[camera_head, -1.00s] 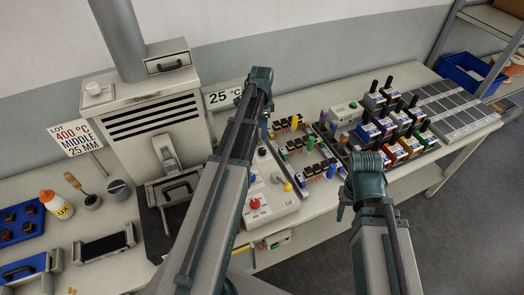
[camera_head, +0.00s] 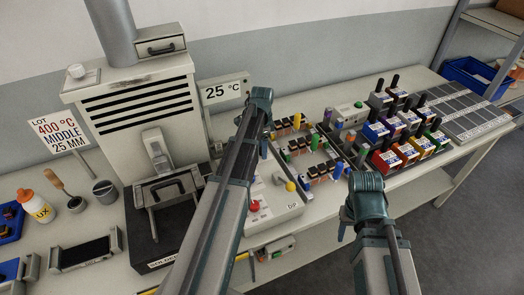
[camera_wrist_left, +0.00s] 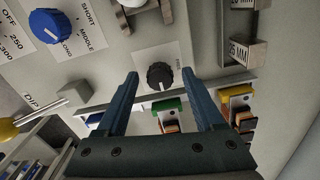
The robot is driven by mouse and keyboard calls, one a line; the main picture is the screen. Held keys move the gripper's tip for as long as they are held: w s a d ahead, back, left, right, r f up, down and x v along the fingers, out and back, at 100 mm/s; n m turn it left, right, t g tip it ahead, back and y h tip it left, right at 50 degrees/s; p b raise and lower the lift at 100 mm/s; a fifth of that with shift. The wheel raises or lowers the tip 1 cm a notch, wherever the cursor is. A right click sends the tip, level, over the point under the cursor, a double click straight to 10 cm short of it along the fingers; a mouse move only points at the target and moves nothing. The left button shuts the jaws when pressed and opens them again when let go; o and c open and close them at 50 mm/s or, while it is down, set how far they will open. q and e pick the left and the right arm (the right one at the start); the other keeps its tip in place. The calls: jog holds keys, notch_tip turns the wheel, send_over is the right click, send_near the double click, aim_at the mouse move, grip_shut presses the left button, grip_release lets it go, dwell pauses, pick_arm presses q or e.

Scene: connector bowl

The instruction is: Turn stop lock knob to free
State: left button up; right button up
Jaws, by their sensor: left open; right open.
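A black round knob (camera_wrist_left: 160,75) on a white label plate shows near the middle of the left wrist view. The label's lettering is too small to read surely. My left gripper (camera_wrist_left: 159,79) is open and empty. Its two fingertips appear on either side of the knob; I cannot tell how far above it they are.
A blue knob (camera_wrist_left: 48,25) with SHORT and MIDDLE markings is nearby. A yellow ball lever (camera_head: 291,186) and a red button (camera_head: 254,206) stand on the panel. Colored connectors (camera_head: 300,145) fill racks to the right. A solder machine (camera_head: 140,110) stands at the left.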

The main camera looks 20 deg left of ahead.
pick_arm(q)
grip_shut()
dwell(0.3)
jog(key=n, duration=0.4)
jog(key=shift+n, duration=0.4)
jog(key=n, duration=0.4)
jog(key=shift+n, duration=0.3)
jog(key=n, duration=0.4)
jog(key=shift+n, duration=0.3)
jog(key=shift+d+n, duration=0.1)
jog(key=shift+n, duration=1.9)
